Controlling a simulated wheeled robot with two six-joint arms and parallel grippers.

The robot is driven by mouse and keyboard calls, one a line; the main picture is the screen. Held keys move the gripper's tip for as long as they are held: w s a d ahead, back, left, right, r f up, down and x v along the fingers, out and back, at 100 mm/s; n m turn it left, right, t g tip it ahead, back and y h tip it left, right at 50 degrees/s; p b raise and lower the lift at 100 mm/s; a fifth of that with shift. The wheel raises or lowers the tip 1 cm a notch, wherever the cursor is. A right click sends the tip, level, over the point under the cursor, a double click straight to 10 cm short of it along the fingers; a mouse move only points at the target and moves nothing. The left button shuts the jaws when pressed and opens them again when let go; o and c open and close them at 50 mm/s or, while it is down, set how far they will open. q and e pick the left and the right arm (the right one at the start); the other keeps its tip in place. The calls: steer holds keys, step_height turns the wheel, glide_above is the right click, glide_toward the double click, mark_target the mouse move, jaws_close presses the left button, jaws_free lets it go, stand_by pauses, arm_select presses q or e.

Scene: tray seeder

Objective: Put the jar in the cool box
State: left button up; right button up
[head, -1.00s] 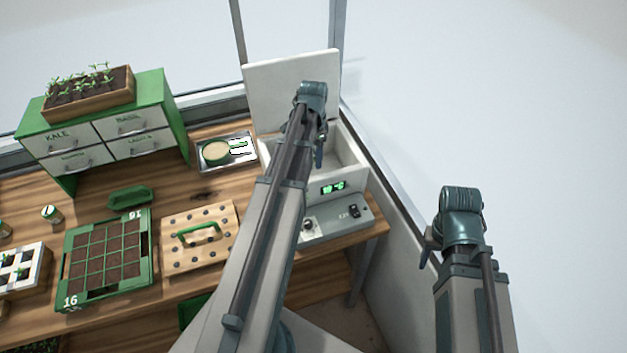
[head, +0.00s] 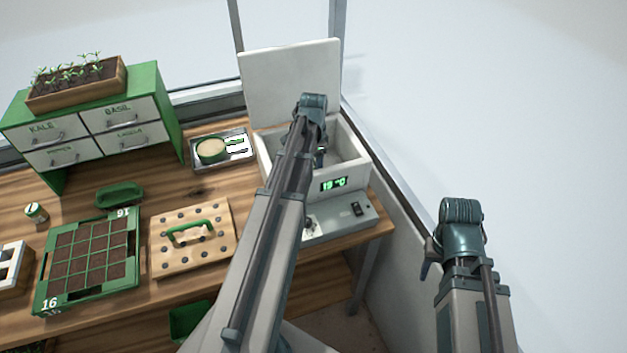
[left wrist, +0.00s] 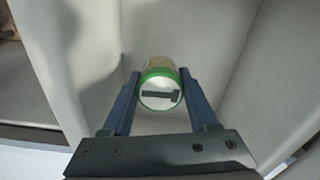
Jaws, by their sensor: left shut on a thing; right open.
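The cool box (head: 351,178) is a white box at the right end of the bench, with its lid (head: 285,85) standing open. My left gripper (head: 320,157) points down into its opening, mostly hidden behind my own wrist in the head view. In the left wrist view the left gripper (left wrist: 160,98) is shut on the jar (left wrist: 160,92), which has a green rim and a pale end with a dark mark. White walls surround the jar; I cannot tell whether it touches the floor. My right gripper (head: 427,262) is open, right of the bench.
A control panel (head: 340,216) fronts the cool box. A metal tray (head: 232,158) with a green-rimmed dish (head: 211,150) lies to its left. A pegged board (head: 165,255), a green seed tray (head: 45,290) and another small jar (head: 36,212) stand on the bench.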

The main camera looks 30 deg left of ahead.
mark_target(314, 163)
arm_select(q)
steer(key=shift+f+b, duration=1.8)
steer(key=shift+b, duration=0.05)
steer(key=shift+f, duration=0.15)
steer(key=o, duration=1.4)
step_height(314, 163, up, 12)
steer(key=p, duration=1.2)
steer(key=shift+r, duration=0.2)
